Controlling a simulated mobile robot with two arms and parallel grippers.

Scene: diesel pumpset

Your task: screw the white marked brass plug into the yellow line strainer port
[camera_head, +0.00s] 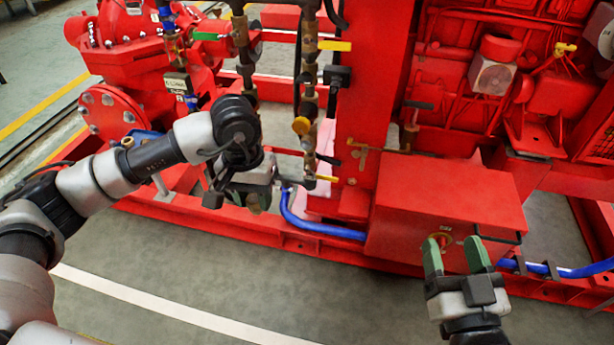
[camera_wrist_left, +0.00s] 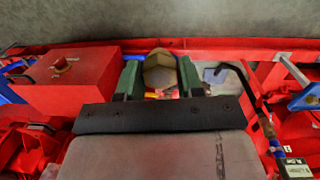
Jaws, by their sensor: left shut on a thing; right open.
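My left gripper (camera_head: 252,198) is at the left of centre in the head view, pointing down beside the vertical pipes. In the left wrist view its green fingers (camera_wrist_left: 160,78) are shut on a brass plug (camera_wrist_left: 159,68) with a hexagonal outline. A white mark on the plug cannot be made out clearly. A vertical brass pipe line (camera_head: 309,90) with yellow handles stands to the right of the gripper and apart from it. My right gripper (camera_head: 453,252) is open and empty at lower right.
A red box (camera_head: 450,195) with a knob stands behind my right gripper. A blue hose (camera_head: 315,228) runs low along the red base frame (camera_head: 235,226). Another pipe line (camera_head: 243,50) is close above my left gripper. The grey floor in front is clear.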

